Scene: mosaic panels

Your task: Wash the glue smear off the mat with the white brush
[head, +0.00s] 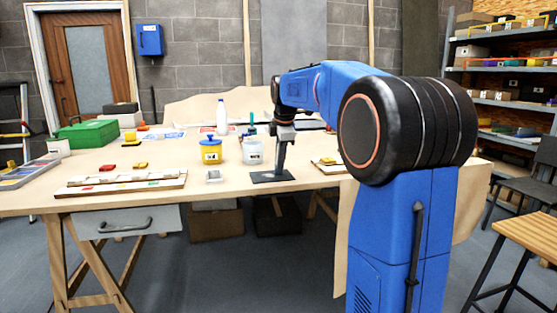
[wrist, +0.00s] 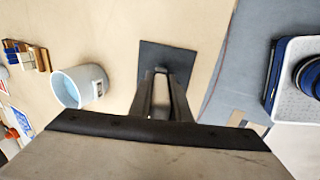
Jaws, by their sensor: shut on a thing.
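The dark mat (head: 262,178) lies flat near the table's front edge. In the wrist view the mat (wrist: 186,60) shows beyond my fingers. My gripper (head: 281,167) points down over the mat, low and close to its surface. In the wrist view my gripper (wrist: 161,76) is shut on a slim thing, probably the brush, mostly hidden by the fingers. I cannot tell its colour or whether it touches the mat. I make out no glue smear on the visible part of the mat.
A white bucket (head: 252,151) stands left of the mat; the wrist view shows pale blue liquid in the bucket (wrist: 70,88). A yellow pot with a blue lid (head: 211,152) and a small clear box (head: 214,176) are further left. A panel board (head: 120,186) lies at the front left.

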